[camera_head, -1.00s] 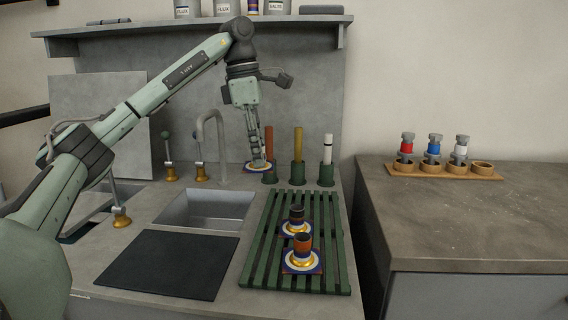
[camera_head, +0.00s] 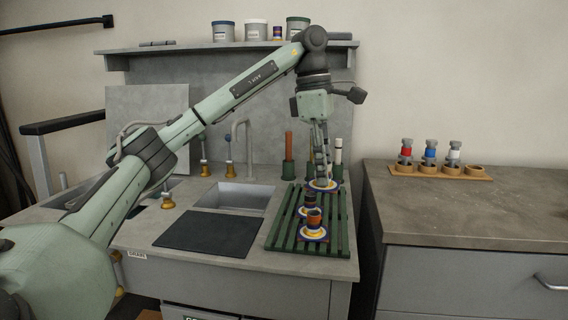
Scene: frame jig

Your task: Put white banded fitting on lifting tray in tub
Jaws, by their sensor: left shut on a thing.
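The white banded fitting (camera_head: 453,152) stands in a wooden holder (camera_head: 440,174) on the right counter, beside red and blue banded ones. My left gripper (camera_head: 322,178) is shut on a round plate (camera_head: 323,186) with a blue rim and yellow and white rings. It holds the plate at the back end of the green slatted rack (camera_head: 341,240); I cannot tell whether the plate touches the rack. The sink basin (camera_head: 236,195) looks empty where it shows. I cannot make out a lifting tray. My arm covers part of the left basin. My right gripper is out of view.
Two cups, one dark (camera_head: 310,198) and one orange-brown (camera_head: 314,218), stand on patterned saucers on the rack. Coloured rods stand in green holders behind it. A tap (camera_head: 241,145) rises behind the sink. A dark mat (camera_head: 210,232) lies in front. The right counter is mostly clear.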

